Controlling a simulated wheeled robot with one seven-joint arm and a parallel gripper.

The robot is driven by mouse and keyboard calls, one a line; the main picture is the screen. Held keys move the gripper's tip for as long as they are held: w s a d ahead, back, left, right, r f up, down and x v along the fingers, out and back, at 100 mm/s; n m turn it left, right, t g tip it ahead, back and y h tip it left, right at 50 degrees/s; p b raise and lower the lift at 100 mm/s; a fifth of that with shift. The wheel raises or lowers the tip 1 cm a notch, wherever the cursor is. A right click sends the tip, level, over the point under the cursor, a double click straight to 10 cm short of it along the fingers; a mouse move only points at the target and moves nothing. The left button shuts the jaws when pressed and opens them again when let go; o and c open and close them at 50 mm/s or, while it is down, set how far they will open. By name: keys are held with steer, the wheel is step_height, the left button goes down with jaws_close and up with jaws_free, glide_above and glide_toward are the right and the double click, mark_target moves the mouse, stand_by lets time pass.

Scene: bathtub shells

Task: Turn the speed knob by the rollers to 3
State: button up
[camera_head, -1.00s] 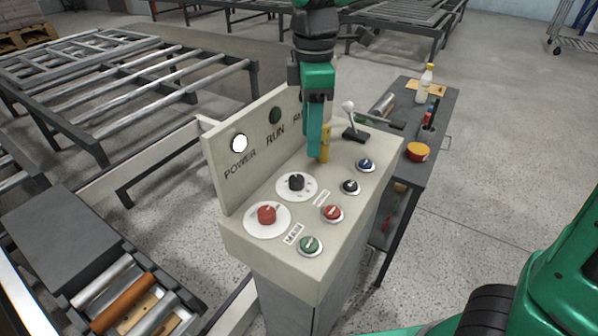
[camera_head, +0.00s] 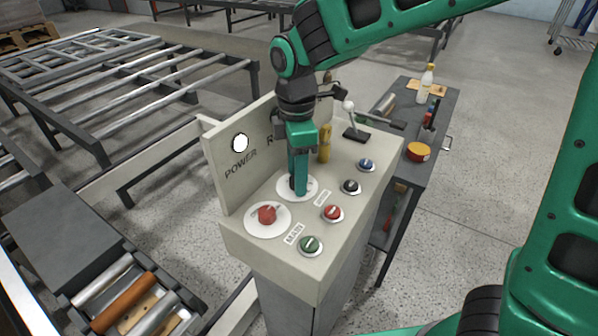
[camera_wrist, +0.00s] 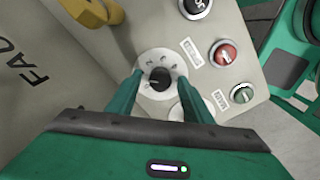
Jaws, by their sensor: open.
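The speed knob looks to be the black knob (camera_wrist: 159,78) on a white numbered dial plate (camera_wrist: 148,60). Its pale pointer mark faces left in the wrist view; the digits are too small to read surely. In the head view, my gripper's fingers hide most of the knob, and the plate (camera_head: 283,187) shows around them. My gripper (camera_wrist: 160,76) is open, pointing down, with one finger on each side of the knob. A gap shows between the fingers and the knob. I cannot tell how far the fingertips are above the plate.
A red knob (camera_head: 267,214) on a larger white disc is close by. Red (camera_head: 332,213), green (camera_head: 311,245), black (camera_head: 350,186) and blue (camera_head: 366,165) controls line the right side. A yellow post (camera_head: 324,143) and a lever (camera_head: 351,121) stand behind. The upright panel (camera_head: 226,165) borders the left.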

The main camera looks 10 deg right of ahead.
steer(key=shift+f, duration=0.15)
steer(key=shift+c, duration=0.3)
steer(key=c, duration=1)
steer(key=shift+d, duration=0.3)
steer(key=shift+a, duration=0.2)
